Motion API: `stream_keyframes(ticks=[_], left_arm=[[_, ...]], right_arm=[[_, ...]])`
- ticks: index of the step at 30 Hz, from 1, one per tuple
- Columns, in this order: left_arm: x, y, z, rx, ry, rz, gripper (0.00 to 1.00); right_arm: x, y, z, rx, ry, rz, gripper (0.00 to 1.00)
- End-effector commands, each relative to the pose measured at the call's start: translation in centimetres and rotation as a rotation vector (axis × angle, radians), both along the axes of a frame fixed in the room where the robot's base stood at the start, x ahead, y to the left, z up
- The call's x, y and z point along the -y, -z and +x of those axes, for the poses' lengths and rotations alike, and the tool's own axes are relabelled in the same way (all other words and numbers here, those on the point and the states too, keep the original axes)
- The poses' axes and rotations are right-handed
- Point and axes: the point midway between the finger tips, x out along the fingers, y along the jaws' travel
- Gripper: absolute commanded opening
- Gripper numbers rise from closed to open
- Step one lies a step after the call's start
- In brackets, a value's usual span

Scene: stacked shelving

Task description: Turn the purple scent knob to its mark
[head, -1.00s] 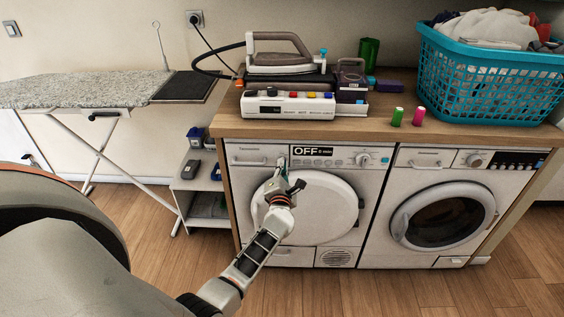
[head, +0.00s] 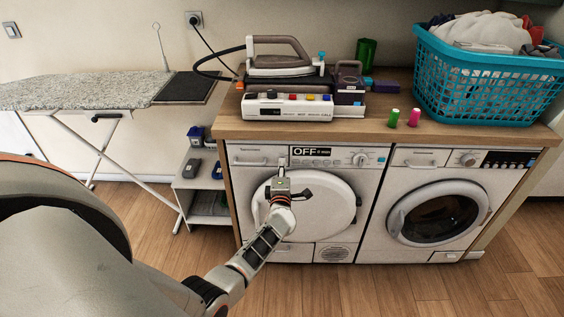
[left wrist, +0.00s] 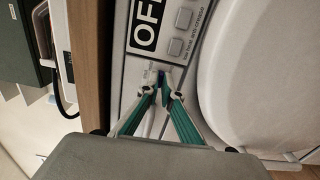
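The purple scent knob (left wrist: 161,76) shows in the left wrist view as a small dark purple-blue patch on the white dryer panel, mostly covered by my fingertips. My left gripper (left wrist: 160,84) has its teal-padded fingers drawn together in a narrow V, with the tips at either side of the knob. In the head view my left gripper (head: 281,173) is in front of the left machine's panel, below the OFF display (head: 309,151), and hides the knob. The knob's mark cannot be made out. My right gripper is in no view.
The dryer's round door (head: 325,208) lies just below and right of the gripper. A washer (head: 440,215) stands to the right. The wooden counter (head: 350,128) above carries an iron station (head: 290,104), two small spools and a teal laundry basket (head: 485,88).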

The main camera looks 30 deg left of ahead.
Motion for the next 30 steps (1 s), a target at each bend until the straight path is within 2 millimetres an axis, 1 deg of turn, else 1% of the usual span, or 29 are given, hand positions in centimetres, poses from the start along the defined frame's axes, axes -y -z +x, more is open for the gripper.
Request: stream_keyframes(ticks=[2,4,13,16,30], left_arm=[[0.0,0.0,0.0,-0.005,-0.001,0.008,0.0],[-0.1,0.0,0.0,-0.013,-0.001,0.02,0.14],[0.0,0.0,0.0,-0.011,0.0,0.019,0.14],[0.2,-0.1,-0.3,-0.011,0.0,0.019,0.14],[2.0,-0.1,-3.1,-0.012,0.001,0.017,0.14]], right_arm=[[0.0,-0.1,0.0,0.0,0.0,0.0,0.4],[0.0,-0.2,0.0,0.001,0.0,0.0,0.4],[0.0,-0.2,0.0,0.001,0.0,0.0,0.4],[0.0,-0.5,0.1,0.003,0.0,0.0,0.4],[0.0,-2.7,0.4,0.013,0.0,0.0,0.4]])
